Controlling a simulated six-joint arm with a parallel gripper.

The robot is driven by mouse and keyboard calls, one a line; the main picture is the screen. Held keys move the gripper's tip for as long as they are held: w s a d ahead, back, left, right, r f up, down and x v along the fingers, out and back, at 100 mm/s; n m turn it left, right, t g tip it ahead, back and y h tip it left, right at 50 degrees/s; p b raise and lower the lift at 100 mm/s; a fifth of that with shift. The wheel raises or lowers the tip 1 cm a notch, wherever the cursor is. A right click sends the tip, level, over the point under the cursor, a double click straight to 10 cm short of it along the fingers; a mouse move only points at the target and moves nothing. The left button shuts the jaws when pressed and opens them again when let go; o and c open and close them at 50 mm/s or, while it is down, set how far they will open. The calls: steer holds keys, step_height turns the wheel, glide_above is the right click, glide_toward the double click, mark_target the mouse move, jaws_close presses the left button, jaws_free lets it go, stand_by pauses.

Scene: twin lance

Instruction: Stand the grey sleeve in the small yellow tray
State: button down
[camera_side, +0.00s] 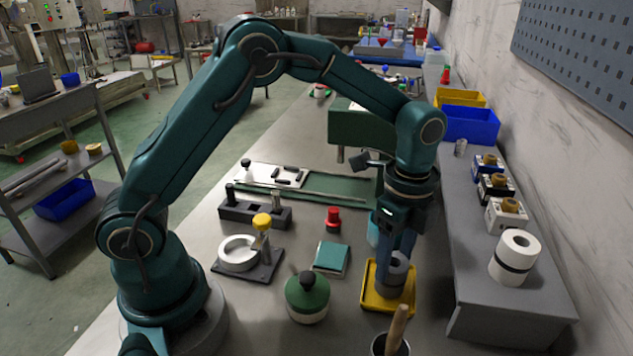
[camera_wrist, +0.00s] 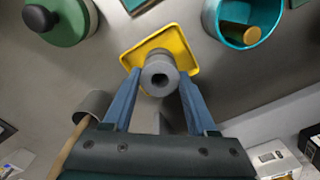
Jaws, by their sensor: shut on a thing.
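The grey sleeve (camera_side: 397,263) is upright between the fingers of my gripper (camera_side: 399,250), over the small yellow tray (camera_side: 372,301). In the wrist view the sleeve (camera_wrist: 158,76) shows its open bore, with the two blue fingertips of my gripper (camera_wrist: 158,84) closed on its sides. The yellow tray (camera_wrist: 184,48) lies behind it, its rim showing around the sleeve. The sleeve's lower part is inside the tray's outline. I cannot tell for sure whether its base touches the tray floor.
A cup with a wooden handle (camera_side: 398,325) stands close in front of the tray. A green round container (camera_side: 307,299) is to its left. A teal cup (camera_wrist: 241,22) stands near the tray. A grey shelf (camera_side: 463,270) with a white roll (camera_side: 514,257) runs along the right.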

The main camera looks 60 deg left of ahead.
steer(key=shift+f, duration=0.1)
steer(key=shift+c, duration=1)
jaws_free()
step_height(320, 180, up, 11)
steer(key=s+a+r+n+t, duration=0.3)
steer(key=s+a+r+n, duration=0.15)
steer(key=s+n, duration=0.25)
steer(key=s+a+f+n+t, duration=0.1)
steer(key=s+f+n, duration=0.3)
steer(key=s+n, duration=0.4)
steer(key=shift+s+a+f+n+t, duration=0.15)
steer(key=shift+s+a+n+t, duration=0.2)
steer(key=shift+n+t, duration=0.35)
